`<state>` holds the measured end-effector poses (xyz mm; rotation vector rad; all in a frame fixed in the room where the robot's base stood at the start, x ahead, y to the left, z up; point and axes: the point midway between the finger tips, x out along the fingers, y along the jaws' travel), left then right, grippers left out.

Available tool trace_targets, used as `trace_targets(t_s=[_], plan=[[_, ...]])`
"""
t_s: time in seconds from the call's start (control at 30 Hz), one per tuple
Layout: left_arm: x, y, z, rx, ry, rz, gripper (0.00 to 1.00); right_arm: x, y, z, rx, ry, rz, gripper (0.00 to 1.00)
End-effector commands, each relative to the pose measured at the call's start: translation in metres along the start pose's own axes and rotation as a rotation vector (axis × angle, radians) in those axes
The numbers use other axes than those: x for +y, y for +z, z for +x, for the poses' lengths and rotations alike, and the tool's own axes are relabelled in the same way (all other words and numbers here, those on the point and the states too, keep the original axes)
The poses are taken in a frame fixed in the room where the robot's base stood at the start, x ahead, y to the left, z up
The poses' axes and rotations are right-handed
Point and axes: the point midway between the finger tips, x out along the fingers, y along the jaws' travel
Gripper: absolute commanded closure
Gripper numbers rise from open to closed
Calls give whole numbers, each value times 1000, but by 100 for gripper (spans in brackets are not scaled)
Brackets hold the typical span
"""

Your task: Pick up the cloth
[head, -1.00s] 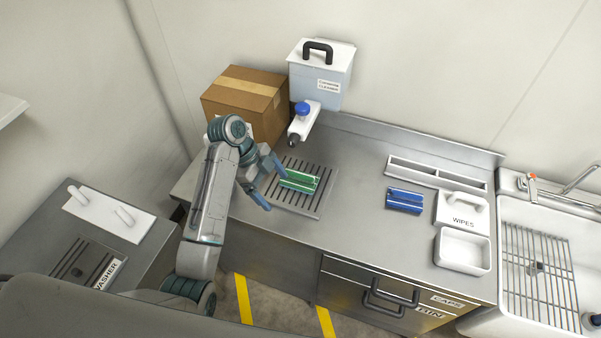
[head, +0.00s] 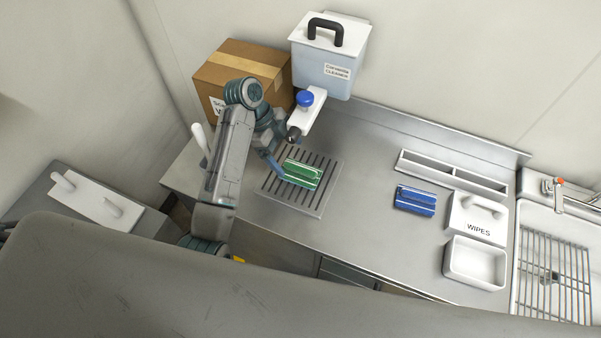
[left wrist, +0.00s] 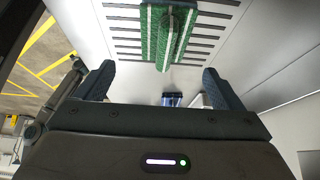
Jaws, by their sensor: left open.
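A green folded cloth with pale stripes (head: 301,173) lies on the slotted drip grate (head: 318,205) on the steel counter. It also shows in the left wrist view (left wrist: 163,40), beyond my fingers. A similar blue folded cloth (head: 414,200) lies on the counter to the right; a small part shows between my fingers in the wrist view (left wrist: 171,99). My left gripper (head: 272,158) is at the left edge of the green cloth, partly hidden by its own arm. In the wrist view its fingers (left wrist: 160,86) are apart with nothing held. My right gripper is not seen.
A white dispenser with a blue cap (head: 305,98) overhangs the grate's back, close to my left wrist. A cardboard box (head: 240,65) and lidded container (head: 325,75) stand behind. A wipes box (head: 477,222), white tray (head: 475,262) and sink (head: 550,230) are right. The counter's middle is clear.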

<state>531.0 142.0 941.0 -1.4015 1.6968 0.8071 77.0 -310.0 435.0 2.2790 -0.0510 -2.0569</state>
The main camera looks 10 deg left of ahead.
Motion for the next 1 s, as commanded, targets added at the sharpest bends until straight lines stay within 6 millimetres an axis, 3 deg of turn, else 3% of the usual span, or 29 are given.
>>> trace_targets(t_s=[0.03,0.17,0.27,0.4,0.53,0.83,0.87,1.0], plan=[[0,1,14,3,1,0,11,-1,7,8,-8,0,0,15],[0,0,27,2,1,1,11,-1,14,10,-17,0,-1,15],[-1,-1,32,1,1,-2,11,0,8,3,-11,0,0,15],[-2,-2,51,2,4,-2,11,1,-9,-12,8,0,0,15],[-3,0,70,1,2,-1,11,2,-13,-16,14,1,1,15],[-3,2,79,-1,-1,0,11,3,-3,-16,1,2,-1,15],[-3,2,79,-1,-1,0,13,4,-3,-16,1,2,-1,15],[-3,2,78,-1,-1,0,40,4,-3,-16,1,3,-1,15]])
